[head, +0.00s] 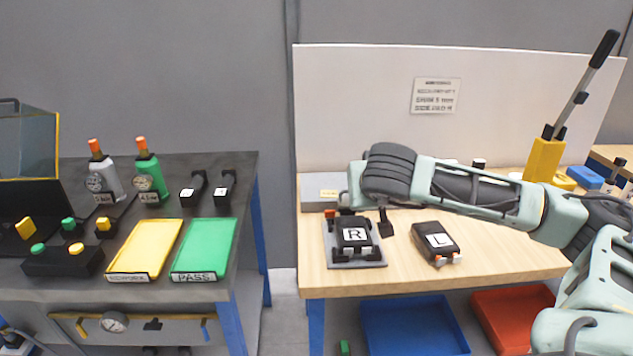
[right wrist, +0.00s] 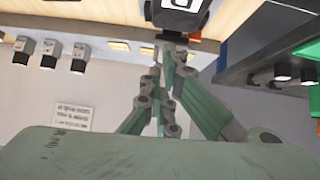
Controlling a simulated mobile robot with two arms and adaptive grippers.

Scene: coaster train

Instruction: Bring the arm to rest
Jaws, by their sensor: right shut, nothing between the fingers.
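My right arm (head: 470,190) reaches in from the right over the wooden bench. My right gripper (right wrist: 172,40) is shut and empty. Its fingertips are close to the black block labelled R (head: 353,232), which also shows at the top of the right wrist view (right wrist: 190,22); whether they touch it I cannot tell. The R block sits on a grey plate (head: 350,263). In the head view the gripper is partly hidden by the wrist. A black block labelled L (head: 436,243) lies apart on the bench to the right. My left gripper is not in view.
The wooden bench (head: 500,265) has a white back panel (head: 350,110) and a yellow lever stand (head: 543,158). Blue (head: 410,325) and red bins (head: 510,310) lie below. The dark left table holds yellow (head: 148,248) and green trays (head: 205,247), bottles and a button box (head: 62,262).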

